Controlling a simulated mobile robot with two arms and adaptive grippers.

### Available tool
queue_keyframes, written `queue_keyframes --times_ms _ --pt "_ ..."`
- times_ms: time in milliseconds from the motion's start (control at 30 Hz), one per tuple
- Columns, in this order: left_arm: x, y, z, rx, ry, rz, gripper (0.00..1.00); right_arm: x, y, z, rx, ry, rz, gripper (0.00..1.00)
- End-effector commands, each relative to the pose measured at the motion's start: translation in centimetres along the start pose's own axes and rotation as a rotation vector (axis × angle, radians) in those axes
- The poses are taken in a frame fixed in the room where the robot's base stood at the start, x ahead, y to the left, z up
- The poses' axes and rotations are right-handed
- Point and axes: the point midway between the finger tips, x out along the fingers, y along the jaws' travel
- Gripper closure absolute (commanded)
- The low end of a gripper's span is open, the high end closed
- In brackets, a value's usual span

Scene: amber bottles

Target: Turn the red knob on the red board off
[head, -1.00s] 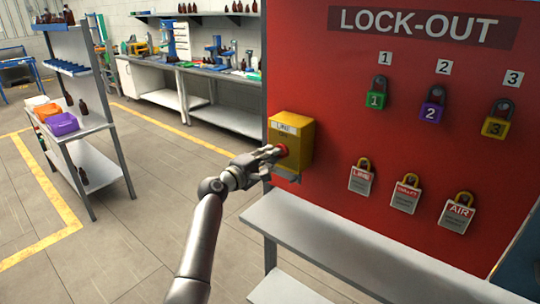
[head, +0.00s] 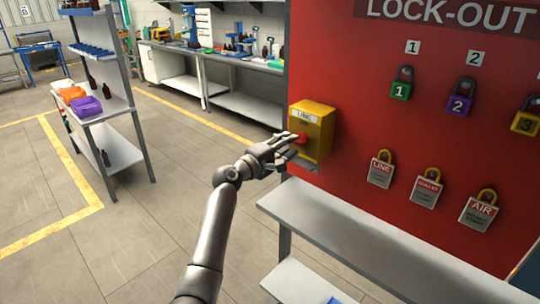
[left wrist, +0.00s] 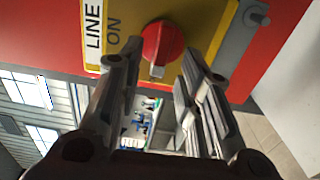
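The red knob (head: 301,139) sits on the front of a yellow box labelled LINE (head: 316,125), which is fixed to the left part of the red LOCK-OUT board (head: 400,125). In the left wrist view the round red knob (left wrist: 162,42) shows close up, with the word ON beside it on the yellow plate (left wrist: 205,20). My left gripper (head: 288,150) is open in front of the knob. In the left wrist view its two fingers (left wrist: 158,65) are spread, with the knob between and beyond their tips. I cannot tell if either finger touches it. My right gripper is not in view.
Numbered padlocks (head: 401,84) and tagged padlocks (head: 381,170) hang on the board. A grey shelf (head: 350,225) juts out below it. A wheelless-looking rack (head: 118,150) with bins stands at the left. The floor (head: 150,235) between is clear.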

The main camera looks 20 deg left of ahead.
Motion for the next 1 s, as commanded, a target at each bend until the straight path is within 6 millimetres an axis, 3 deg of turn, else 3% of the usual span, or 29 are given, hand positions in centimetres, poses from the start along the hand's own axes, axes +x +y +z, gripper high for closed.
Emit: queue_keyframes --times_ms 400,600,1000 --pt "-7.0 -0.1 -0.1 0.0 0.002 -0.002 0.67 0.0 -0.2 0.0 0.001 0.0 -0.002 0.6" --pt "-9.6 -0.1 -0.1 -0.001 0.001 -0.001 0.67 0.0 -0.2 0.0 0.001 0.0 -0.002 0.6" --pt "-10.6 -0.1 0.0 -0.001 0.001 -0.001 0.67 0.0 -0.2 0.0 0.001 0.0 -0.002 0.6"
